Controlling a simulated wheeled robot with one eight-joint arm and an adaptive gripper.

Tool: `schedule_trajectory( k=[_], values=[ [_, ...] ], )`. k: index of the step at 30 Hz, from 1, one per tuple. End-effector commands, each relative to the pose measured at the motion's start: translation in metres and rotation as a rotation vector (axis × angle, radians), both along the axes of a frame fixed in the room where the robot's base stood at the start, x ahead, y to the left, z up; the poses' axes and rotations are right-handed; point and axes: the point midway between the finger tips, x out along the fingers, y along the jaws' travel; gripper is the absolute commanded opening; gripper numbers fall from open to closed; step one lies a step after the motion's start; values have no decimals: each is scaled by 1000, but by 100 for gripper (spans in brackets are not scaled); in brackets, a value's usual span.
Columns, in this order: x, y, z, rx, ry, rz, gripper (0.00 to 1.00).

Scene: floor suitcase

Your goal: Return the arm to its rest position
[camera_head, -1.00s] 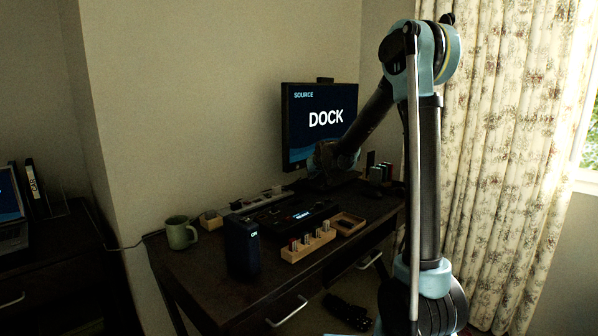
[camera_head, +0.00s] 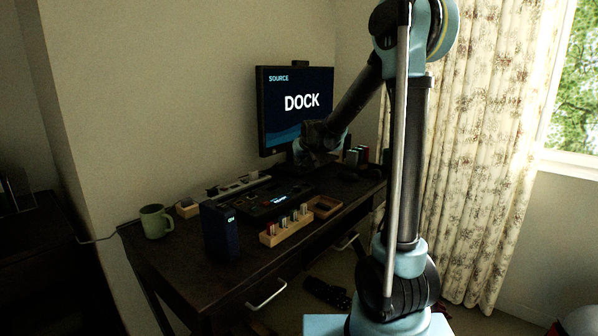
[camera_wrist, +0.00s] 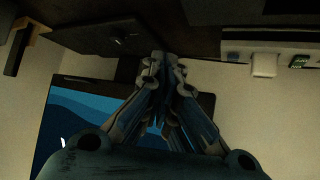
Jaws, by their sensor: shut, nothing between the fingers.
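My arm stands on the right of the head view, its forearm sloping down left toward the desk. My gripper (camera_head: 314,158) is in front of the lower right of the monitor, above the desk (camera_head: 185,283). The fingers look dark there and are hard to make out. In the wrist view my gripper (camera_wrist: 165,65) has its fingers drawn together with nothing between them. The monitor (camera_head: 296,101) reads "SOURCE" and "DOCK". It also shows upside down behind the fingers in the wrist view (camera_wrist: 62,115).
The desk holds a green mug (camera_head: 155,221), a dark blue box (camera_head: 219,230), a wooden block with several small sticks (camera_head: 286,227), a wooden tray (camera_head: 325,207) and a power strip (camera_head: 240,184). Patterned curtains (camera_head: 490,150) hang at the right. A dark object (camera_head: 327,293) lies on the floor.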

Motion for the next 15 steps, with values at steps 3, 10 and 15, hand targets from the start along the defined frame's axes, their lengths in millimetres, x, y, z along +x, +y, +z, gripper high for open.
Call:
schedule_trajectory(
  k=[3,10,15],
  values=[
    [-34,-31,4,-17,50,-28,0],
    [-101,-83,3,-46,148,-77,0],
    [-153,-116,-4,-65,221,-114,0]
  ],
)
